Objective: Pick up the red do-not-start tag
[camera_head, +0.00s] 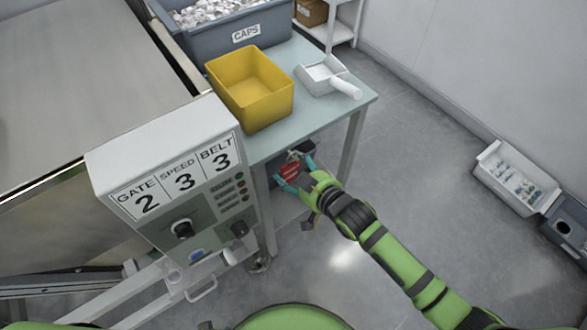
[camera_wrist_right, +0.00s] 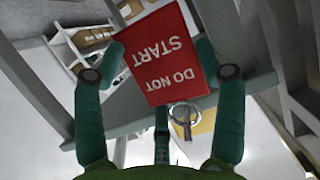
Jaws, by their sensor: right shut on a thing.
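The red do-not-start tag (camera_head: 290,171) is at my right gripper (camera_head: 299,174), below the front edge of the table. In the right wrist view the tag (camera_wrist_right: 166,55) fills the space between the fingers, its white words "DO NOT START" upside down. A metal ring (camera_wrist_right: 185,115) shows at one edge of the tag. My right gripper (camera_wrist_right: 160,75) is shut on the tag, with a teal finger on each side. My left gripper is not in view.
The control box (camera_head: 170,180) reads gate 2, speed 3, belt 3. On the table (camera_head: 312,112) stand a yellow bin (camera_head: 250,88), a white scoop (camera_head: 327,77) and a grey caps bin (camera_head: 232,38). A white crate (camera_head: 515,178) is on the floor at right.

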